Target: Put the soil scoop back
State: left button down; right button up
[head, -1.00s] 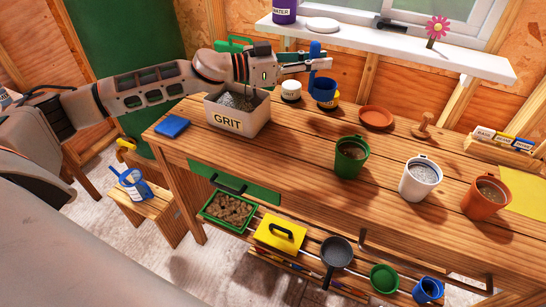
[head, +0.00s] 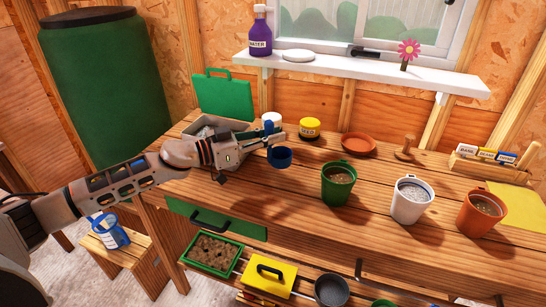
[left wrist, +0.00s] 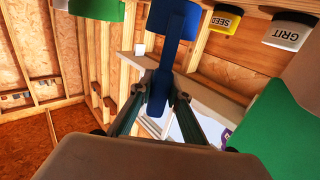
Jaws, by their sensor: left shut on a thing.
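My left gripper (head: 268,143) is shut on the blue soil scoop (head: 279,158). The scoop's round cup hangs at the fingertips, with a little of its handle above them. In the left wrist view the blue scoop (left wrist: 181,65) shows between the two fingers (left wrist: 178,105). My right gripper is not in view.
On the bench are a green pot (head: 338,186), a white pot (head: 411,200), an orange pot (head: 481,213), a yellow jar (head: 309,129) and an orange saucer (head: 358,145). A green lid (head: 226,95) stands behind the box. A soil tray (head: 212,254) is below. The bench front has free room.

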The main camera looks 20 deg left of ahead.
aim_at(268, 152)
pick_arm(q)
jog(key=shift+f, duration=0.85)
notch_tip(268, 152, down, 4)
jog(key=shift+r+b, duration=0.2)
jog(key=shift+b, duration=0.75)
jog(key=c, duration=1.9)
grip_release()
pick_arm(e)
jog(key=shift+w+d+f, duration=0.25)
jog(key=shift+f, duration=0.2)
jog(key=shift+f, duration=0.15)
pick_arm(q)
jog(key=shift+s+a+r, duration=0.1)
jog(key=shift+v, duration=5.85)
